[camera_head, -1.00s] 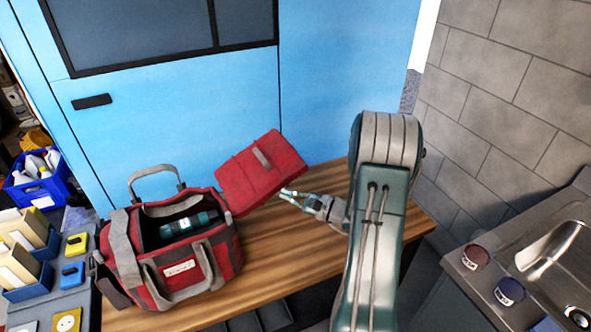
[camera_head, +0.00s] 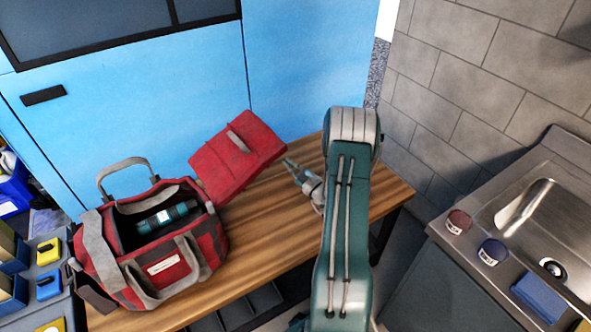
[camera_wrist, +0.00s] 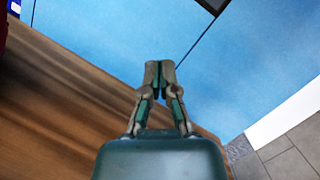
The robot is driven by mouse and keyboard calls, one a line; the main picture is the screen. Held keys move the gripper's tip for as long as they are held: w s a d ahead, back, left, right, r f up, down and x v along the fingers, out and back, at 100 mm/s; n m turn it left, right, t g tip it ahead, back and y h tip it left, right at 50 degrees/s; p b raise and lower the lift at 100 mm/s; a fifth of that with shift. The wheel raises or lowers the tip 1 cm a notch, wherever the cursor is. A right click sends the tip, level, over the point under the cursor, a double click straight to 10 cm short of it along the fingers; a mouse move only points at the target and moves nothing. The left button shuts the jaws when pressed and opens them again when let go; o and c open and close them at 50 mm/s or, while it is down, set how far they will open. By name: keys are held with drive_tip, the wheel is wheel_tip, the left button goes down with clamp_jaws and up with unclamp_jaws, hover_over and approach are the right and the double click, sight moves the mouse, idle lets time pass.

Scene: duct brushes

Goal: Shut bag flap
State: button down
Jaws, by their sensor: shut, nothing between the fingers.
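The red and grey bag (camera_head: 150,240) stands on the wooden bench at the left in the head view. Its mouth is open, and a dark green cylinder (camera_head: 165,216) lies inside. The red flap (camera_head: 236,160) with a grey strap is swung open, standing up and out from the bag's right side. My gripper (camera_head: 288,162) is just to the right of the flap, low over the bench; I cannot tell if it touches the flap. In the wrist view my gripper (camera_wrist: 160,66) has its fingertips together with nothing between them. Only a sliver of red shows at that view's left edge.
The wooden bench (camera_head: 270,240) is clear to the right of the bag. A blue cabinet (camera_head: 300,60) stands behind it. A sink (camera_head: 550,230) with two small round tins is at the right, beside a grey block wall (camera_head: 470,80). Blue bins stand at the far left.

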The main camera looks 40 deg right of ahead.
drive_tip(key=w+a+r, duration=0.2)
drive_tip(key=w+r, duration=0.2)
drive_tip(key=shift+w+a, duration=0.15)
drive_tip(key=shift+w, duration=0.05)
drive_tip(key=shift+r, duration=0.1)
drive_tip(key=shift+r+n, duration=0.4)
drive_tip(key=shift+r, duration=0.25)
idle(0.3)
